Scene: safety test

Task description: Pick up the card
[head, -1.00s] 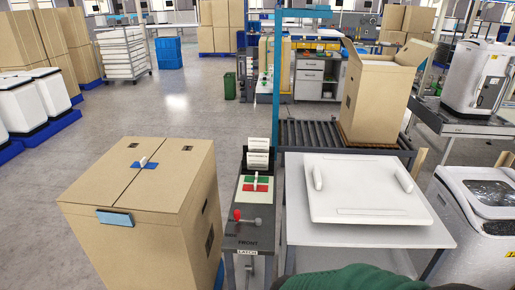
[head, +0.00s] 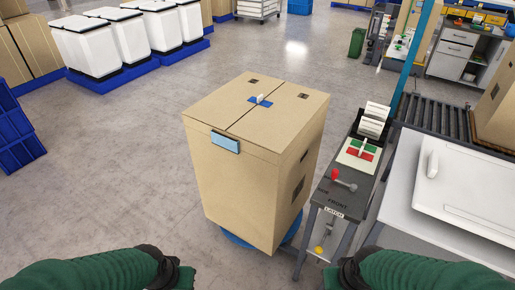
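I cannot tell for certain which thing is the card. White card-like pieces (head: 375,118) stand in a dark holder at the back of a narrow grey stand (head: 337,207). In front of them lies a pale panel (head: 358,153) with green and red patches and a small white upright piece. A light-blue rectangular piece (head: 225,142) is on the front top edge of a large closed cardboard box (head: 240,187). My two dark green arms enter at the bottom left and bottom right, well short of the box top; no gripper fingers show.
The stand has a red-knobbed lever (head: 336,174) and a LATCH label. A white table (head: 405,205) with a white lid-like panel (head: 470,185) is at the right. White bins (head: 85,50) stand on blue pallets at the back left. The floor left of the box is clear.

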